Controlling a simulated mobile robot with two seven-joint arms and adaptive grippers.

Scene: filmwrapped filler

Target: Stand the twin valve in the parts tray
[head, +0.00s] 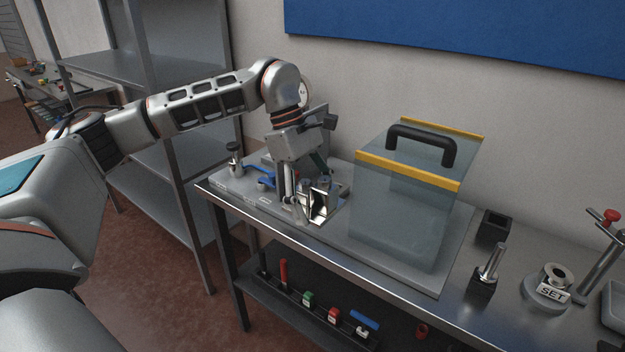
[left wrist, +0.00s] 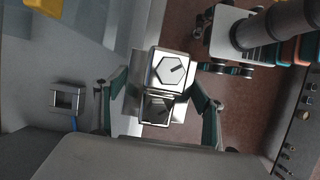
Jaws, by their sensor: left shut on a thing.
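The twin valve (head: 320,203) is a shiny metal piece with two block-like parts, low over the left part of the bench in the head view. In the left wrist view it shows as two bright blocks (left wrist: 170,72) side by side, one with a hexagonal top. My left gripper (head: 302,190) is shut on it from above; its green fingers flank it in the left wrist view (left wrist: 160,108). I cannot tell whether the valve touches the surface below. I cannot clearly identify the parts tray; a grey tray-like piece (head: 616,310) is cut off at the right edge.
A clear cover (head: 400,215) with yellow edges and a black handle stands right of the valve. A black square holder (head: 495,225), a metal rod in a black base (head: 487,270) and a "SET" ring piece (head: 548,290) stand farther right. A grey rack (head: 170,150) stands left.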

